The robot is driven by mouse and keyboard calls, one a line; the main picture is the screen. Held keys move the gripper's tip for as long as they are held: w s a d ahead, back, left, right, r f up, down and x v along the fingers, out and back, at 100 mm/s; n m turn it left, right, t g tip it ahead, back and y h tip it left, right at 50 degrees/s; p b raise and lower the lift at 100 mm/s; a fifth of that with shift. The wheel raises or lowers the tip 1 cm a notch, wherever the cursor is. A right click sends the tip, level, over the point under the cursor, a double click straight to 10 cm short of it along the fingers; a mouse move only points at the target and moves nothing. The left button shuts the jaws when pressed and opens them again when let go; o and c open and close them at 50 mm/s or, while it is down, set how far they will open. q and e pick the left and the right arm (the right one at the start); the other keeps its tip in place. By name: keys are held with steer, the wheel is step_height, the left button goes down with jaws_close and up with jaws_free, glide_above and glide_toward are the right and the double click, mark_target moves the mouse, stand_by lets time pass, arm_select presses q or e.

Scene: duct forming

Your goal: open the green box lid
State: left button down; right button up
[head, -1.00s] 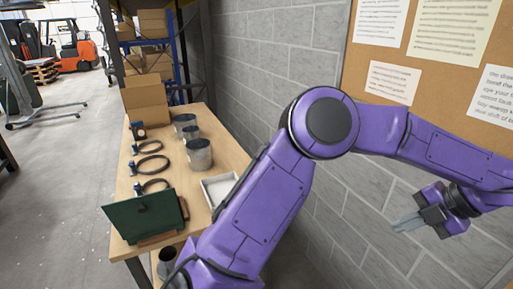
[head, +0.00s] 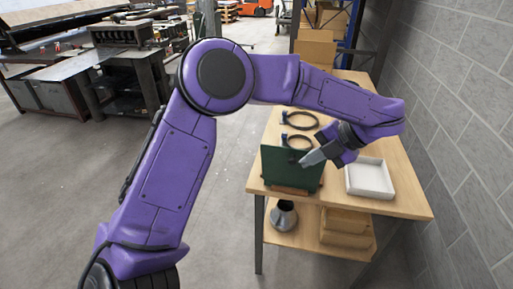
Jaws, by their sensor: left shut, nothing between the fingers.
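The green box (head: 277,167) stands at the near left of the wooden table, above a brown base strip. Its dark green panel faces me, looking nearly upright; how far the lid is open I cannot tell. My left gripper (head: 311,158) hangs over the panel's upper right part, its grey fingers shut and empty, pointing left and down. The fingers overlap the panel in the picture; whether they touch it is not clear. My left arm and wrist hide part of the table behind the box. My right gripper is not in view.
A white tray (head: 370,179) sits right of the box. Black ring clamps (head: 303,121) lie behind it, and a cardboard box (head: 315,47) stands at the table's far end. The lower shelf holds a metal cone piece (head: 284,216) and cardboard boxes (head: 345,226). A block wall bounds the right.

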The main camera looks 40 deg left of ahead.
arm_select(q)
steer(key=s+a+f+m+t+y+b, duration=0.1)
steer(key=s+f+m+t+y+b, duration=0.25)
steer(key=f+t+y, duration=0.3)
steer(key=s+a+f+m+t+y+b, duration=0.1)
steer(key=s+f+m+t+y+b, duration=0.25)
steer(key=f+t+y, duration=0.35)
steer(key=m+t+h+b, duration=0.6)
steer(key=t+h, duration=0.3)
steer(key=h, duration=0.1)
glide_toward(292, 164)
steer(key=w+a+r, duration=0.1)
steer(key=w, duration=0.1)
steer(key=x, duration=0.1)
steer(key=p+x, duration=0.1)
steer(key=x, duration=0.1)
steer(key=shift+w+a+r+g+y+p, duration=0.15)
steer(key=shift+w+r+g+y+p, duration=0.05)
steer(key=shift+w+g+y+p, duration=0.1)
steer(key=shift+w+a, duration=0.25)
